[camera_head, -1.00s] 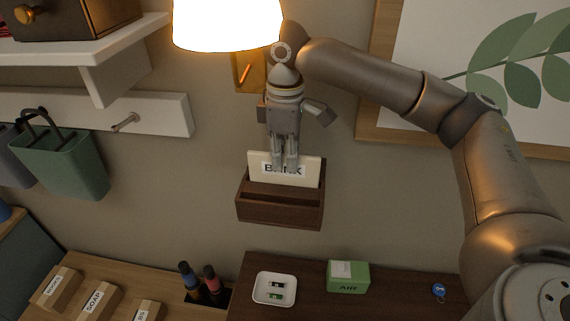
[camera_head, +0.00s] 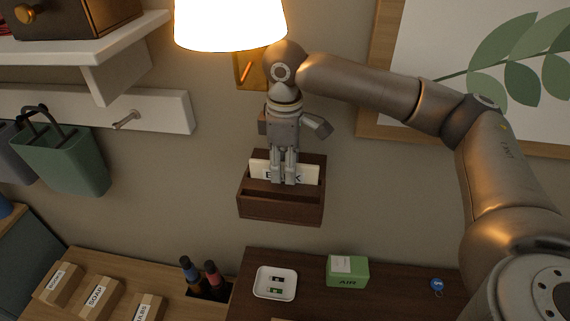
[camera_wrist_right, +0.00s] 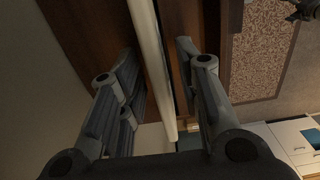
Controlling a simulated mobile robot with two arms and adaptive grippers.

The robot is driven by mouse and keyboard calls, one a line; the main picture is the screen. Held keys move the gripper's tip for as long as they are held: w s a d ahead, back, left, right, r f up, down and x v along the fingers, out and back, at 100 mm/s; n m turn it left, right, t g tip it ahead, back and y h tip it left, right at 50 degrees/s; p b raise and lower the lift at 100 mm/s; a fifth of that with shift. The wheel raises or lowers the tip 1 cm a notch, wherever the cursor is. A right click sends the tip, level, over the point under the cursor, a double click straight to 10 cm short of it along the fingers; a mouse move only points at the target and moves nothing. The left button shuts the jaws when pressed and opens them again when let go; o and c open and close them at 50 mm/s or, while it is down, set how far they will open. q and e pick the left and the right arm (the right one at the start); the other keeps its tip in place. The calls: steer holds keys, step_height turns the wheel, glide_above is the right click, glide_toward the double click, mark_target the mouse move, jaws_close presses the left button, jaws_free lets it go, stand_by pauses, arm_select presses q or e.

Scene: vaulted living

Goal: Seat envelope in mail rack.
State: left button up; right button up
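The mail rack (camera_head: 281,209) is a dark brown wooden box on the wall, below the lamp. The cream envelope (camera_head: 311,174) stands upright in its rear slot, with only its upper part showing above the wood. Its label is partly covered by my right gripper (camera_head: 284,182), which points down at the rack. In the right wrist view the envelope (camera_wrist_right: 151,60) shows edge-on between the spread fingers of my right gripper (camera_wrist_right: 157,60). Gaps show on both sides, so the gripper looks open around it. The envelope's lower edge is hidden in the rack. My left gripper is not in view.
A lit lamp (camera_head: 230,25) hangs close to my right wrist. Below are a dark tabletop with a white dish (camera_head: 275,283) and a green box (camera_head: 347,271). Small labelled boxes (camera_head: 101,295) and bottles stand at lower left. A framed leaf picture (camera_head: 470,60) hangs right.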

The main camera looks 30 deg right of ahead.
steer(key=shift+r, duration=0.25)
step_height(320, 180, up, 6)
steer(key=b, duration=0.3)
steer(key=shift+w+r, duration=0.1)
steer(key=shift+r, duration=0.1)
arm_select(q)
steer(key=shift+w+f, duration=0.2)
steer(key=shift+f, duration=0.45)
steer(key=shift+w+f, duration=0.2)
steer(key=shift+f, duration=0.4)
arm_select(e)
step_height(320, 180, up, 5)
steer(key=shift+r, duration=0.2)
